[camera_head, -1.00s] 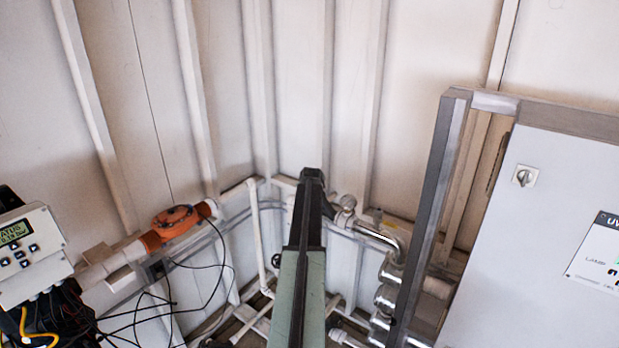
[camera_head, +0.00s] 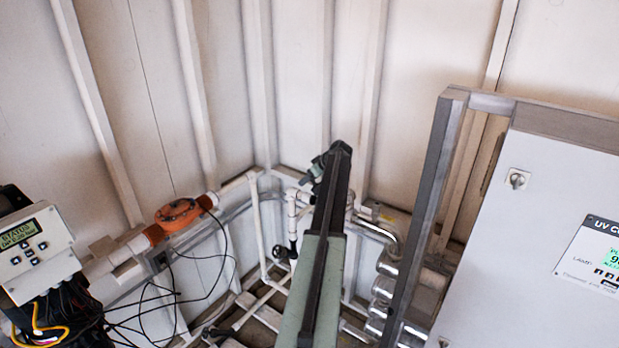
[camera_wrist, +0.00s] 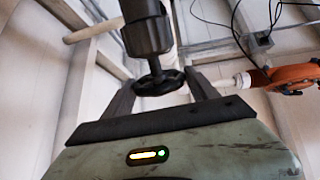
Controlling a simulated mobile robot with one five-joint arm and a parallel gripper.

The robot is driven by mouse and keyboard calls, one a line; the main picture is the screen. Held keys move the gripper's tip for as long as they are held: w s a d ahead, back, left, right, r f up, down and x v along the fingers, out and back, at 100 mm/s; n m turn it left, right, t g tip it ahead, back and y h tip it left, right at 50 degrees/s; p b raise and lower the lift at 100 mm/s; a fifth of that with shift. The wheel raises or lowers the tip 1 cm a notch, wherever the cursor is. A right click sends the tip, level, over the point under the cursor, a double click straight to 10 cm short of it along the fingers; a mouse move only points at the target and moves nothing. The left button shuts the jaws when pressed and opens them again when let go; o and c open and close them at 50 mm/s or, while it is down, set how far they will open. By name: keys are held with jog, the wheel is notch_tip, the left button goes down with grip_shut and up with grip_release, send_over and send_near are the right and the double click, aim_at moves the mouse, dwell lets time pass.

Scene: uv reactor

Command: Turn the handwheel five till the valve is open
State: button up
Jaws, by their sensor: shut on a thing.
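A black handwheel (camera_wrist: 160,82) on a dark valve body (camera_wrist: 148,30) shows in the wrist view. My gripper (camera_wrist: 160,88) has one finger on each side of the wheel and is shut on it. The valve body hangs over the wheel in the picture. I cannot read the number of the wheel or how far the valve is open. In the head view my arm reaches toward the corner piping and hides much of the spot. Another small dark wheel or valve (camera_head: 280,252) shows on the white pipework left of my arm.
An orange pipe fitting (camera_head: 180,212) and a grey controller box (camera_head: 35,252) with black cables are at the left. A grey cabinet (camera_head: 540,235) on a metal frame (camera_head: 437,180) stands close on the right. Shiny metal pipes (camera_head: 385,290) run between my arm and the frame.

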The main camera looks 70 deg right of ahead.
jog(key=shift+a+f, duration=0.1)
dwell(0.3)
jog(key=o, duration=1)
jog(key=p+v, duration=0.6)
jog(key=v, duration=0.1)
jog(key=shift+r, duration=0.35)
jog(key=shift+s+r, duration=0.15)
jog(key=shift+s, duration=0.1)
